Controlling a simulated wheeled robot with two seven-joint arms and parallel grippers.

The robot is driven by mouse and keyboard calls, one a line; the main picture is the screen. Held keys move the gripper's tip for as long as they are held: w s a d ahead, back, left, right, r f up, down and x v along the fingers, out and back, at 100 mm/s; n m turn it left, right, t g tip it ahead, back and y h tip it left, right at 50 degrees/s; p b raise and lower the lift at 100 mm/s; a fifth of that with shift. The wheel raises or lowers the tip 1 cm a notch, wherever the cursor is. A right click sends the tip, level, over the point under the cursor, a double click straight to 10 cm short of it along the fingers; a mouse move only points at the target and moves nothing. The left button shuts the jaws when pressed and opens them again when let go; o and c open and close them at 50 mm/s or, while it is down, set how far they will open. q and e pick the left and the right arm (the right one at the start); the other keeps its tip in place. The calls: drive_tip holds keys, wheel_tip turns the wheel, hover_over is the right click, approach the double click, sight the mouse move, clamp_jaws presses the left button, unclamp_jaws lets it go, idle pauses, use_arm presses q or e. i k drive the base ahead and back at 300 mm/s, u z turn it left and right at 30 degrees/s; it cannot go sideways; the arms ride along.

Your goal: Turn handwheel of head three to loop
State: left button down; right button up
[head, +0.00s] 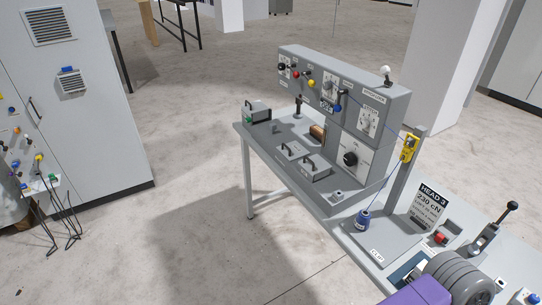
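A black sign reading HEAD 3 and 230 cN (431,203) stands on the grey bench at right. A large grey ridged round part (461,277) sits at the lower right edge, in front of the sign; I cannot tell if it is the handwheel. A black round knob (350,159) is on the front of the grey machine housing (362,147). A blue thread cone (363,219) stands on the bench, with blue thread near a yellow device (408,148) on a post.
A purple block-like shape (419,292) is at the bottom edge. A black-knobbed lever (497,229) and a red button (440,238) are on the right bench. The floor between cabinet and bench is clear.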

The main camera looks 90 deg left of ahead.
sight(350, 158)
drive_tip(key=u, duration=2.15)
